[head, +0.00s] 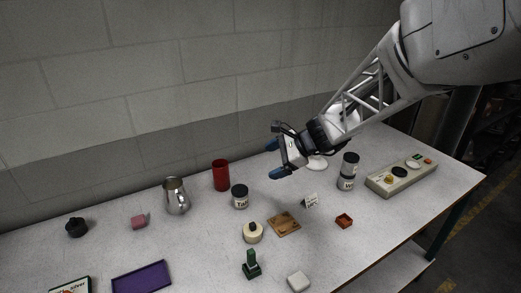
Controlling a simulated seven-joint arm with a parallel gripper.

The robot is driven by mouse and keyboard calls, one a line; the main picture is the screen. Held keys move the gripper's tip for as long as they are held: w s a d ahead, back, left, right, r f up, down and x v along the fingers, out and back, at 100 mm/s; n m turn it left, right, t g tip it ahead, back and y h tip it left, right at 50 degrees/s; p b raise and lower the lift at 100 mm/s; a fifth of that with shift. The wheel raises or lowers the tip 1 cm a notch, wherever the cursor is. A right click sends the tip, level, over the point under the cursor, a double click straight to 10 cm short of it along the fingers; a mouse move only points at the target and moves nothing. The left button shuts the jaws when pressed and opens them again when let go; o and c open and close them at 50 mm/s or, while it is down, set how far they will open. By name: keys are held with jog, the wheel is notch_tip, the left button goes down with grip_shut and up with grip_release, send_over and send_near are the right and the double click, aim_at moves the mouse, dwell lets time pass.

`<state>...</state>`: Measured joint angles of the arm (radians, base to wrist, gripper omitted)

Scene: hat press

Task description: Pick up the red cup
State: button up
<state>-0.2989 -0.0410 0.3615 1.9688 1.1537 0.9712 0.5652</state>
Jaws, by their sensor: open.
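The red cup (221,176) stands upright on the white table towards the back, near the wall. It looks like a tall plain cylinder. My gripper (273,160) is to the right of the cup and above the table, with its blue-tipped fingers apart and pointing left. Nothing is between the fingers, and the gripper does not touch the cup.
A metal pitcher (176,196) stands left of the cup, and a dark jar (240,197) stands close by at its front right. A wooden board (284,224), a cream round object (253,233) and a small sign (311,201) lie nearer. Stacked jars (348,171) and a control box (401,176) are right.

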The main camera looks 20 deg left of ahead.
aim_at(220, 165)
jog(key=w+a+f+m+y, duration=0.1)
jog(key=w+a+f+m, duration=0.2)
jog(key=a, duration=0.4)
jog(key=w+a+f+m+y, duration=0.2)
jog(key=w+a+f+m, duration=0.1)
jog(key=w+a+f, duration=0.3)
jog(key=shift+w+a+f+m+t, duration=0.35)
jog(key=shift+a+f, duration=0.25)
jog(key=shift+a, duration=0.6)
jog(key=shift+x, duration=1.25)
jog(key=shift+x, duration=2.65)
jog(key=shift+c, duration=0.5)
jog(key=c, duration=1.2)
